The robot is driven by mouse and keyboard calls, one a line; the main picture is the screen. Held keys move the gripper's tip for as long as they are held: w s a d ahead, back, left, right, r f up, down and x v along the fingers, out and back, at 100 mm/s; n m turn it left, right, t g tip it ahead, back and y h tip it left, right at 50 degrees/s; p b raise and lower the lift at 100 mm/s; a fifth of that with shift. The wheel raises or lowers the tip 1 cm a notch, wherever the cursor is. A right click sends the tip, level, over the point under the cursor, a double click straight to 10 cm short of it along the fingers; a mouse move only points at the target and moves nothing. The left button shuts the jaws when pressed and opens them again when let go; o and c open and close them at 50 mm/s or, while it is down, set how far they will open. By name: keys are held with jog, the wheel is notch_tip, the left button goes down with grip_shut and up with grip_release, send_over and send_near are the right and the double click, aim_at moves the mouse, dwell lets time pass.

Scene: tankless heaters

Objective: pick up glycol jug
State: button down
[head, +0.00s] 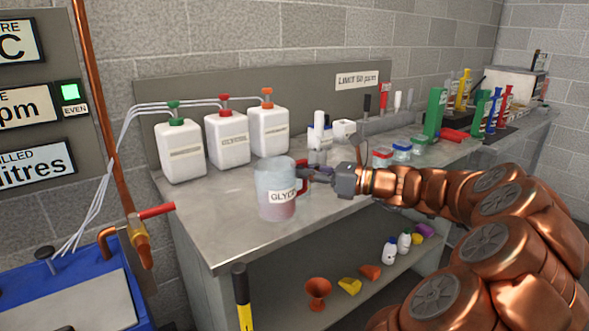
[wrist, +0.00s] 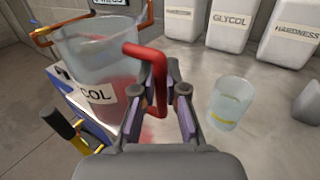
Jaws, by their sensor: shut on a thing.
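The glycol jug (head: 277,185) is a clear jug with a red handle, a white "GLYCOL" label and pinkish liquid low inside. It is upright at the near left part of the steel counter (head: 225,222). I cannot tell whether its base touches the counter. My gripper (head: 314,173) reaches it from the right and is shut on the red handle. In the wrist view, the gripper fingers (wrist: 162,88) close on both sides of the handle, and the jug body (wrist: 100,60) is at the left. The handle is partly hidden by the fingers.
White canisters (head: 227,140) stand along the back, with tubes to the left. A clear cup with a yellow band (wrist: 230,103) stands right of the jug in the wrist view. A copper pipe with a red lever (head: 140,235) and a blue tank (head: 85,285) are at the left.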

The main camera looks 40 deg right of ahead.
jog(key=shift+v, duration=1.35)
jog(key=shift+s+a+r, duration=0.1)
jog(key=shift+r, duration=0.05)
dwell(0.4)
